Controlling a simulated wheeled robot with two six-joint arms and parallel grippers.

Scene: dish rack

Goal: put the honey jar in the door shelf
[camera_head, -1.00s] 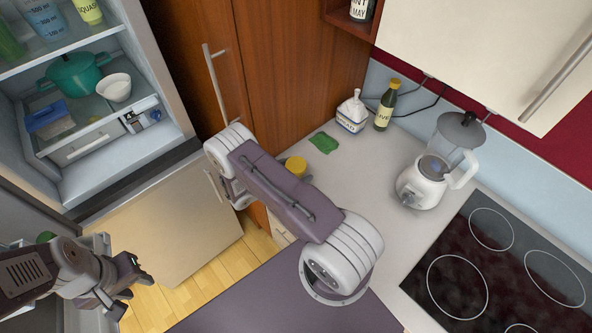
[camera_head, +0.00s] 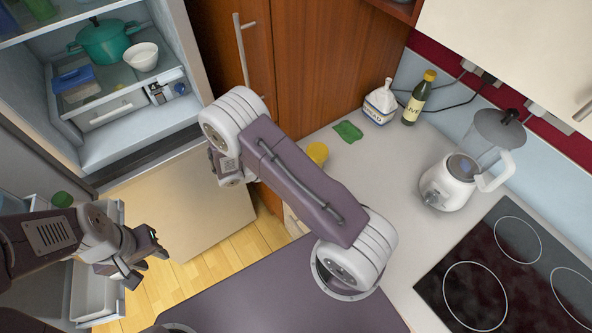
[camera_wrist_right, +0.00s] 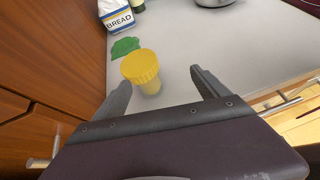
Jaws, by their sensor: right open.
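The honey jar with its yellow lid (camera_head: 318,153) stands on the counter, partly hidden by my right arm in the head view. In the right wrist view the jar (camera_wrist_right: 141,68) is upright, ahead of and roughly between the fingers of my right gripper (camera_wrist_right: 160,78). That gripper is open and empty; the arm hides it in the head view. My left gripper (camera_head: 150,262) is open and empty at the lower left, in front of the open fridge door. A white door shelf (camera_head: 95,292) shows below and behind my left arm, partly hidden by it.
The open fridge holds a green pot (camera_head: 104,42) and a white bowl (camera_head: 141,57). A cooktop (camera_head: 505,265) lies at right.

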